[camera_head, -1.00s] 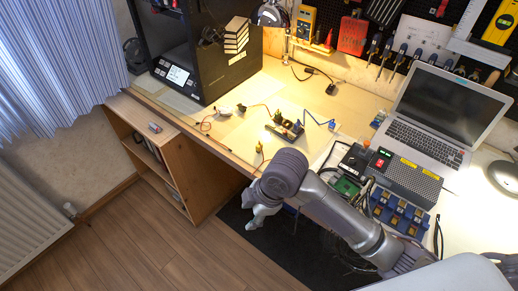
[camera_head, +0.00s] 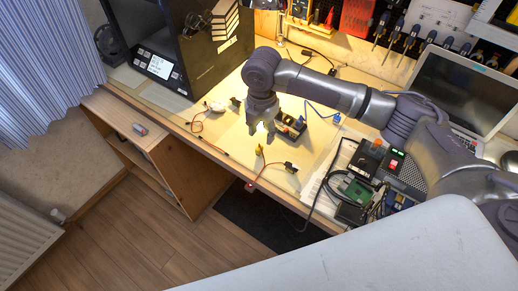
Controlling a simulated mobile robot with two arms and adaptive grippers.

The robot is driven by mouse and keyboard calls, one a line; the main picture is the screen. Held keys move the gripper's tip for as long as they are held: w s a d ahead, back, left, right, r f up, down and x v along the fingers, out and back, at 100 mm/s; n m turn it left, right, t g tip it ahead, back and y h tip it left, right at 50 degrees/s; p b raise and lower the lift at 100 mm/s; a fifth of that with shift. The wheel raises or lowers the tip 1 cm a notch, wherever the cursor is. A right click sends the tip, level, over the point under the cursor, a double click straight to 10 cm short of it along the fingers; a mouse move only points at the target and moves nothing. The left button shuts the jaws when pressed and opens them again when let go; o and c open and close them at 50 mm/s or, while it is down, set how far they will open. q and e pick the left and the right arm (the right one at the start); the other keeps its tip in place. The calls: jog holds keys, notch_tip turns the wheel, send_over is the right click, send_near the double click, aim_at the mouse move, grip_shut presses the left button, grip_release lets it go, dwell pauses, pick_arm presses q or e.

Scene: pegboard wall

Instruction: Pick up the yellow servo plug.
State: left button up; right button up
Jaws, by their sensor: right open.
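A small yellow plug (camera_head: 259,150), which looks like the servo plug, is on the workbench near its front edge. A thin red lead runs close below it. My right gripper (camera_head: 261,131) points down with its fingers apart and empty. It is just above the yellow plug in the picture, and its height over the bench is hard to judge. A dark device with yellow parts (camera_head: 291,124) lies just right of the fingers, partly hidden by the gripper. My left gripper is not in view.
A red lead with a black connector (camera_head: 290,167) lies right of the plug. A white part (camera_head: 218,106) with red wire lies to the left. The black 3D printer (camera_head: 205,62) stands at the back left; the laptop (camera_head: 462,90) and electronics are at the right.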

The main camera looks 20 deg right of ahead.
aim_at(259, 148)
jog(key=shift+w+f, duration=0.15)
jog(key=shift+f, duration=0.45)
jog(key=shift+w+f, duration=0.15)
jog(key=shift+f, duration=0.45)
jog(key=shift+s+a+f, duration=0.1)
jog(key=shift+a+f, duration=0.05)
jog(key=shift+f, duration=0.4)
notch_tip(259, 148, down, 4)
jog(key=shift+a+r+p, duration=0.15)
jog(key=shift+r+p, duration=0.05)
jog(key=shift+p, duration=0.15)
jog(key=shift+f, duration=0.3)
jog(key=shift+c, duration=0.2)
jog(key=c, duration=0.8)
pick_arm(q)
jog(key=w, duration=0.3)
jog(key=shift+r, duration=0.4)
pick_arm(e)
grip_shut()
